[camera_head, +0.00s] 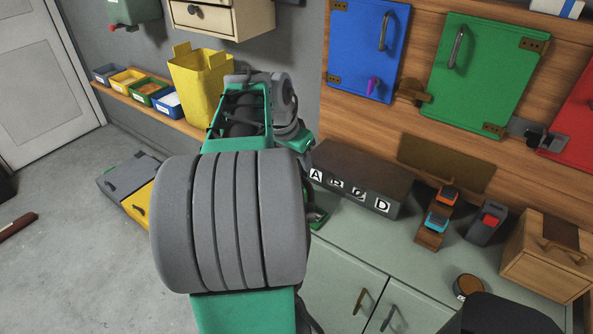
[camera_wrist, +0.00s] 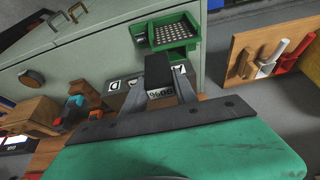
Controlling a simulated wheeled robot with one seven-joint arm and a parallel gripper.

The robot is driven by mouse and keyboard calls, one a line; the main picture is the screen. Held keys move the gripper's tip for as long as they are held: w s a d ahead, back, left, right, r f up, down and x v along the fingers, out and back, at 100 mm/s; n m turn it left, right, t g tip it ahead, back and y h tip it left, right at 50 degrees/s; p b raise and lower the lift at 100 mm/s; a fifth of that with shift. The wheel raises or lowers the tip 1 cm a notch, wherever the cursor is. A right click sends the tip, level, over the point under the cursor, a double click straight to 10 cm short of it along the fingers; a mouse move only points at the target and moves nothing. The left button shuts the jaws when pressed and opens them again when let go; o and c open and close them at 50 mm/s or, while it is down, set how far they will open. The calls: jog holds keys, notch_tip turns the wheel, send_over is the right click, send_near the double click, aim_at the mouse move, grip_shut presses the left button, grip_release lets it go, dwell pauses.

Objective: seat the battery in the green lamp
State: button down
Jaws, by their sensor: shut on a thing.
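In the wrist view my gripper (camera_wrist: 158,88) is shut on a dark block, the battery (camera_wrist: 158,68), which sits between its two grey fingers. A green thing with a face of pale dots in a grid (camera_wrist: 175,35), seemingly the green lamp, lies just beyond the battery on the pale green cabinet side. The battery overlaps its lower edge in the picture, and I cannot tell whether they touch. In the head view my own arm hides the gripper and the battery. A small green piece shows beside the arm (camera_head: 318,218), perhaps the lamp's edge.
A dark box with letter tiles (camera_head: 360,180) stands on the pale green cabinet (camera_head: 400,262). Toy cars on a wooden ramp (camera_head: 437,220) and a wooden box (camera_head: 545,255) stand to its right.

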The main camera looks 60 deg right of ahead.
jog(key=w+d+f, duration=0.1)
jog(key=f, duration=0.2)
jog(key=w+d+f+p, duration=0.1)
jog(key=d+f, duration=0.1)
jog(key=f, duration=0.1)
jog(key=w+d+f+p, duration=0.1)
jog(key=d+f, duration=0.1)
jog(key=f, duration=0.2)
jog(key=shift+d, duration=0.15)
jog(key=shift+d+f, duration=0.1)
jog(key=shift+d, duration=0.05)
jog(key=c, duration=1.4)
grip_release()
jog(key=o, duration=0.4)
jog(key=shift+w+d+r, duration=0.1)
jog(key=shift+r, duration=0.1)
jog(key=shift+o, duration=0.2)
jog(key=shift+r, duration=0.15)
